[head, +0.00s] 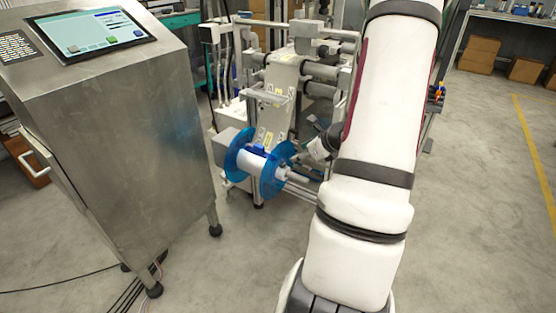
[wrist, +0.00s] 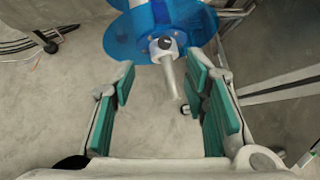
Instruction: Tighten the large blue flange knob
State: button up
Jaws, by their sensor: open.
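A spool with translucent blue round flanges (head: 273,174) and a white core sits on a shaft at the front of the machine. A pale shaft end (wrist: 171,76) sticks out from the hub towards my gripper. My gripper (wrist: 160,85) is open and empty, its teal pads either side of the shaft end in the picture. Contact is not visible. Which part is the flange knob is hard to tell.
A steel cabinet with a touchscreen (head: 97,33) stands to the left. The grey machine with rollers (head: 320,70) rises behind the spool. Metal bars (wrist: 280,88) run close to my gripper's right in the wrist view. The floor in front is clear.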

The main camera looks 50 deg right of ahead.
jog(key=b, duration=0.4)
send_near(283, 164)
jog(key=shift+m, duration=0.3)
jog(key=x, duration=0.8)
jog(key=shift+a, duration=0.1)
jog(key=shift+r, duration=0.1)
jog(key=shift+c, duration=0.5)
grip_shut()
